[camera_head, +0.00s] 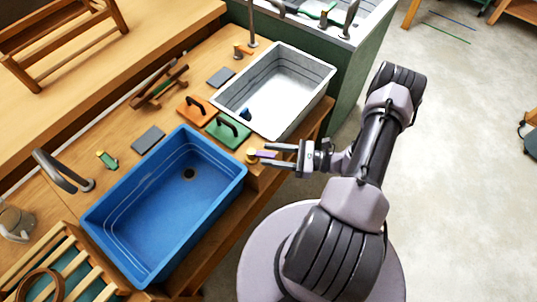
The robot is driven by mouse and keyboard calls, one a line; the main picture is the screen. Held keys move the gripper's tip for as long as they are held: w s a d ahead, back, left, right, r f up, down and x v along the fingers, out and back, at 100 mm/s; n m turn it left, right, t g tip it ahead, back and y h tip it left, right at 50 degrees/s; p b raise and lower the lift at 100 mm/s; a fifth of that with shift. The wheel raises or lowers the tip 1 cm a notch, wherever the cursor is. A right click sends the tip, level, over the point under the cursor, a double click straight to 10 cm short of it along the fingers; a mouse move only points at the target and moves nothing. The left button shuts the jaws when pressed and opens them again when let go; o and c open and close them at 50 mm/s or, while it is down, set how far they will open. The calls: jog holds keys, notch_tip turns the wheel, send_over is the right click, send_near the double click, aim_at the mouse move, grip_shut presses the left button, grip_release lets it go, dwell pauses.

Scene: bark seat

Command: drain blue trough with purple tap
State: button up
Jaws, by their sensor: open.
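The blue trough (150,228) is sunk in the wooden bench at the left, with a dark round drain hole (189,174) near its far right end. No water surface is clearly visible in it. The purple tap (265,154) is a small purple handle on a brass-coloured fitting (251,156), at the bench front just right of the trough. My gripper (272,155) is open and points left, its fingers reaching to the purple handle. I cannot tell whether they touch it or only lie around it.
Orange (196,109) and green (228,131) handled blocks lie between the troughs. A grey faucet (60,172) rises at the left. Open floor (460,170) lies to the right.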

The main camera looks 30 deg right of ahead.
jog(key=shift+w+a, duration=0.35)
jog(key=shift+a, duration=0.1)
grip_shut()
dwell(1.1)
